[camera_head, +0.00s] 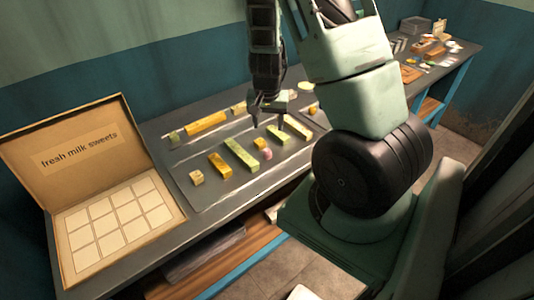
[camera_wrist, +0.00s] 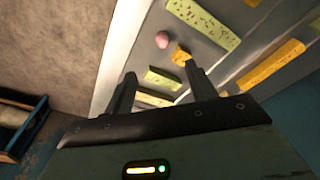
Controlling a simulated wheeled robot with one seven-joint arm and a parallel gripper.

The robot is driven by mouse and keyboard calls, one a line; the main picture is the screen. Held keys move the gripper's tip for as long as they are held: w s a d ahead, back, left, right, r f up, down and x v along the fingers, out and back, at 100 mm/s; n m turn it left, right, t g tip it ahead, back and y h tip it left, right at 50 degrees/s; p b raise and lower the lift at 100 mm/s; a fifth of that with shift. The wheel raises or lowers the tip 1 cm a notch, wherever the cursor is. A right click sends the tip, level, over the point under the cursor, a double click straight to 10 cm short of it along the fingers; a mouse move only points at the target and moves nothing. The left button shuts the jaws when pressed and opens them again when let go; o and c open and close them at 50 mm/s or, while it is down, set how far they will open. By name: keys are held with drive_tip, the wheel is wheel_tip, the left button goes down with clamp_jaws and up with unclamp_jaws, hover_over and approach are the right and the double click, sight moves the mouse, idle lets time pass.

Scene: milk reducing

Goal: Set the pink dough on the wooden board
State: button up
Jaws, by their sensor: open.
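The pink dough (camera_head: 267,155) is a small rounded lump on the dark tray near its front edge, beside an orange-yellow piece (camera_head: 260,143). It also shows in the wrist view, the pink dough (camera_wrist: 162,40) lying beyond my fingertips. My gripper (camera_head: 268,122) is over the tray, behind the dough and apart from it. In the wrist view my gripper (camera_wrist: 160,73) has its two fingers spread with nothing held between them. A flat brown piece (camera_head: 410,74) on the far right table may be the wooden board; it is too small to tell.
Yellow and green bars (camera_head: 241,154) lie around the dough on the tray (camera_head: 222,200). An open sweets box (camera_head: 75,285) with a divided insert stands at left. The far right table (camera_head: 455,62) holds several small items. My arm covers part of the right side.

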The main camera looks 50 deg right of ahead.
hover_over(267, 151)
drive_tip(key=s, duration=0.1)
drive_tip(key=f, duration=0.9)
drive_tip(key=shift+a+p, duration=0.35)
drive_tip(key=shift+w+d+f+p, duration=0.15)
drive_tip(key=shift+f+p, duration=0.25)
drive_tip(key=shift+f, duration=0.5)
drive_tip(key=shift+w+f+p, duration=0.1)
drive_tip(key=shift+f+p, duration=0.25)
drive_tip(key=shift+f, duration=0.55)
drive_tip(key=shift+w+d+f+p, duration=0.15)
drive_tip(key=shift+f+p, duration=0.25)
drive_tip(key=shift+f, duration=0.5)
drive_tip(key=shift+a, duration=0.1)
drive_tip(key=c, duration=1.2)
drive_tip(key=shift+o, duration=0.2)
drive_tip(key=shift+r, duration=0.15)
